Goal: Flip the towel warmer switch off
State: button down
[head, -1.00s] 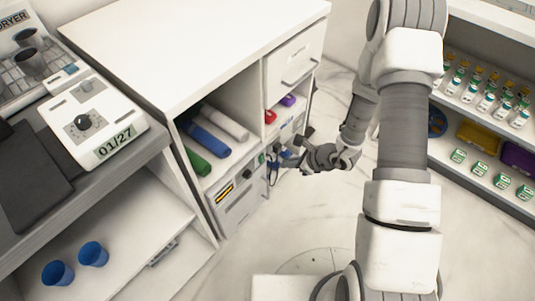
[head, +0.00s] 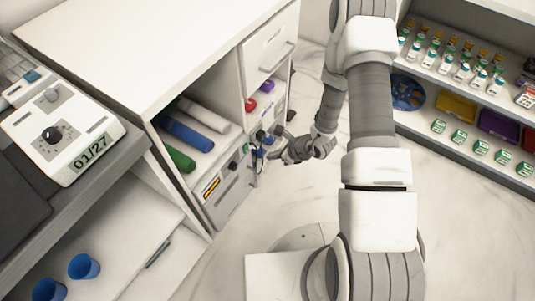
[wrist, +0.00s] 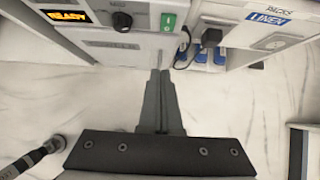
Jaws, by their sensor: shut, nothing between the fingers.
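The towel warmer (head: 231,195) is a light grey box in the low bay of the white cabinet, with a lit orange display. In the wrist view its front panel (wrist: 135,42) shows at the top left, with "READY" on the display, a black knob (wrist: 122,21) and a green switch (wrist: 168,21) marked with a white line. My gripper (head: 268,154) is in front of the cabinet, right of the warmer's front. In the wrist view my gripper (wrist: 160,73) is shut and empty, its fingertips below the switch in the picture and apart from it.
Blue plugs and dark cables (wrist: 200,52) are right of the warmer, beside a unit labelled "LINEN" (wrist: 268,18). Rolled towels (head: 187,133) lie above the warmer. A shelf of bottles (head: 465,90) stands at the right. The floor (head: 270,205) between is clear.

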aim_at(246, 148)
jog(key=w+a+f+b, duration=0.3)
jog(key=w+a+f, duration=0.2)
jog(key=a+f, duration=0.1)
jog(key=shift+w+a+f, duration=0.25)
jog(key=shift+a+f, duration=0.15)
jog(key=shift+a, duration=0.1)
jog(key=shift+w, duration=0.1)
